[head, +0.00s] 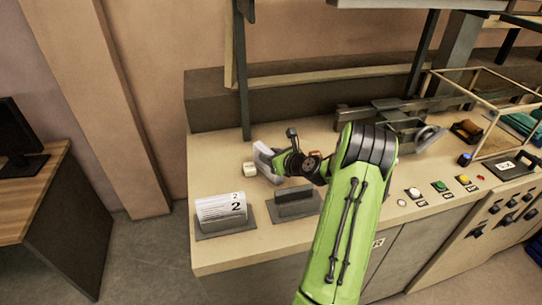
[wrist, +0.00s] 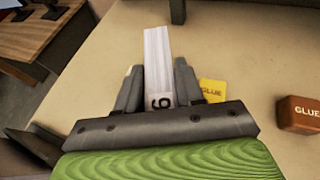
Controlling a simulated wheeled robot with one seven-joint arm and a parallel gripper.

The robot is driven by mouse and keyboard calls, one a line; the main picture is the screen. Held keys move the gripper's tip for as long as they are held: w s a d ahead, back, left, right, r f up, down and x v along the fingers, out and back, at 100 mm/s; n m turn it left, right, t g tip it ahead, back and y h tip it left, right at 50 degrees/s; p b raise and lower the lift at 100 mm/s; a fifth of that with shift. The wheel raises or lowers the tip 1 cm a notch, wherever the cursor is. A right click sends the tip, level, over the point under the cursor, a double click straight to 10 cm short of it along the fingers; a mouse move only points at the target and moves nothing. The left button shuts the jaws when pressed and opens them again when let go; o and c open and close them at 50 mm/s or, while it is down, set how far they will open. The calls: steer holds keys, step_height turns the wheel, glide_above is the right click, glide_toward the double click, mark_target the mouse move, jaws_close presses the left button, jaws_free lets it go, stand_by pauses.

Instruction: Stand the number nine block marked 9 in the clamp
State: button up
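The number nine block (wrist: 158,65) is a pale, long block with a dark 9 on its near end. It lies between the two fingers of my gripper (wrist: 158,88), which appear to touch both its sides. In the head view the block (head: 264,158) is a tilted white piece at the end of my arm, above or on the bench; I cannot tell which. My gripper (head: 283,162) is partly hidden by its own wrist there. A dark clamp (head: 294,204) with no block in it stands in front of my gripper.
A white block marked 2 (head: 222,208) stands in a similar holder left of the empty clamp. A small cream block (head: 250,169) sits left of my gripper. The wrist view shows a yellow glue piece (wrist: 212,90) and a brown glue block (wrist: 299,114). Buttons (head: 439,187) lie right.

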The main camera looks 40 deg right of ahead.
steer(key=o, duration=0.4)
steer(key=shift+c, duration=0.2)
